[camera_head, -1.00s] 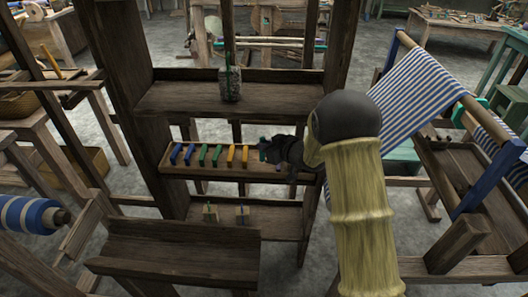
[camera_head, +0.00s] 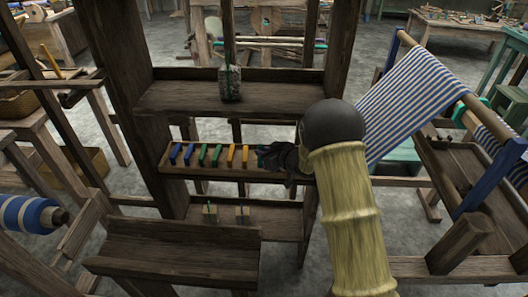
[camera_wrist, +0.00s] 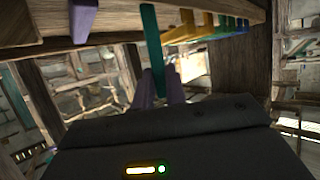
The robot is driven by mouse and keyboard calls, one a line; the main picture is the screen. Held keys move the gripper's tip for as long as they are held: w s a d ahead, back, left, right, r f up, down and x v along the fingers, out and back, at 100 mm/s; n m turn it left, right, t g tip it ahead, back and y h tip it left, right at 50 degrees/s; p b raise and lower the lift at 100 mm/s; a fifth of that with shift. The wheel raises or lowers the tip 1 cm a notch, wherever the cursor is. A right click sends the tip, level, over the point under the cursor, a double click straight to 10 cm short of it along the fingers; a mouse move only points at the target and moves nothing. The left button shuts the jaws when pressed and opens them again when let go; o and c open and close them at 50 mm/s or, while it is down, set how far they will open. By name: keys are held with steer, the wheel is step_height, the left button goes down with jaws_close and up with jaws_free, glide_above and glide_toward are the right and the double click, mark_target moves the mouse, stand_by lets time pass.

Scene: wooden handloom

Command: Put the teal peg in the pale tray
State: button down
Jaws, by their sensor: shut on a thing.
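The teal peg (camera_wrist: 151,35) is a slim upright bar in the wrist view, its lower end between the fingers of my gripper (camera_wrist: 161,86). My gripper is shut on it, just at the edge of the middle shelf. In the head view my dark gripper (camera_head: 279,157) is at the right end of the row of pegs, and only a bit of teal shows at its left side. I cannot tell whether the peg touches the shelf. I cannot make out a pale tray in either view.
Blue, green and yellow pegs (camera_head: 231,155) stand in a row on the middle shelf (camera_head: 205,172), left of my gripper. A purple peg (camera_wrist: 83,14) shows in the wrist view. A jar (camera_head: 230,84) stands on the upper shelf; two small blocks (camera_head: 210,213) are on the lower one.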

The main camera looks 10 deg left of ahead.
steer(key=c, duration=1.4)
jaws_free()
steer(key=shift+c, duration=0.2)
steer(key=shift+r, duration=0.2)
steer(key=p+v, duration=0.1)
steer(key=v, duration=1.1)
steer(key=shift+f, duration=0.1)
